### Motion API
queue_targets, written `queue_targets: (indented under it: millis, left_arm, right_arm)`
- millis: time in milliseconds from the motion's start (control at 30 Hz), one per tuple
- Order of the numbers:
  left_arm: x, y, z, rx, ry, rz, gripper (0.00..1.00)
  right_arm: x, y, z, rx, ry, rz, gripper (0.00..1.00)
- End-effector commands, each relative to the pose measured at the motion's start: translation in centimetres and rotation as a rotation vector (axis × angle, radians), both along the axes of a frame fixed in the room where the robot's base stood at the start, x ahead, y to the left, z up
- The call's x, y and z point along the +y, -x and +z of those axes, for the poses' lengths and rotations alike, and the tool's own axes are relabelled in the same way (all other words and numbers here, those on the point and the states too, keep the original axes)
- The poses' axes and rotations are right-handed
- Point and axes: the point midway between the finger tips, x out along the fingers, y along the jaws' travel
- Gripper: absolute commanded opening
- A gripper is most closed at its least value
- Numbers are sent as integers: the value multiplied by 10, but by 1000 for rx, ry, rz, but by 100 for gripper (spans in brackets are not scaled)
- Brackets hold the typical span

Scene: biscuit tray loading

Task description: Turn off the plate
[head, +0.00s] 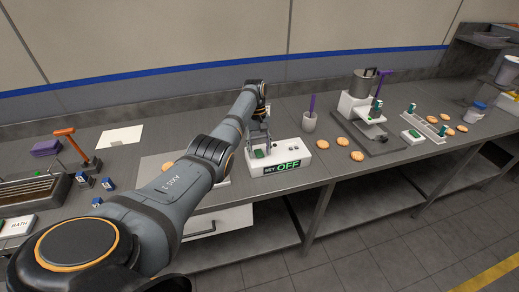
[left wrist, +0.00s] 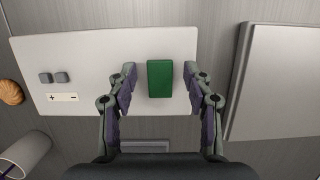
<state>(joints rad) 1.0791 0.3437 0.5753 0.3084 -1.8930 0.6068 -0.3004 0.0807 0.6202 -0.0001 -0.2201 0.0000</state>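The plate's white control box (head: 299,159) stands on the bench in the head view, and its front display (head: 283,167) reads "SET OFF" in green. My left gripper (head: 258,146) is over the box's green switch. In the left wrist view the white top (left wrist: 88,90) fills the left and middle, with the green switch (left wrist: 160,79) between the fingers of my left gripper (left wrist: 160,90). The fingers are spread apart, one on each side of the switch, and hold nothing. I cannot tell whether they touch the box. My right gripper is in neither view.
A metal slab (left wrist: 280,85) lies beside the box. A dispenser (head: 357,106) stands further right. A small purple block (head: 46,147) is at the left. The floor in front is clear.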

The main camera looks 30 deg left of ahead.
Motion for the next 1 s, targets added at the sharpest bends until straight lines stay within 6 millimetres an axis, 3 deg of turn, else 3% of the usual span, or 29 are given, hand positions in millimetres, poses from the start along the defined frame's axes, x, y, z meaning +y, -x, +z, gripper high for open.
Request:
queue_targets:
  millis: [233, 500, 633, 1000]
  left_arm:
    - [1, -2, 7, -1, 0, 0, 51]
    - [11, -10, 55, -2, 0, 1, 51]
    - [14, -12, 69, -1, 1, 0, 51]
    - [15, -12, 72, 1, -1, 0, 51]
  right_arm:
    - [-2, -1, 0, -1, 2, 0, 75]
    - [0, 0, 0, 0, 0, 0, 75]
    - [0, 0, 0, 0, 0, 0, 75]
    - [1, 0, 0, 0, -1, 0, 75]
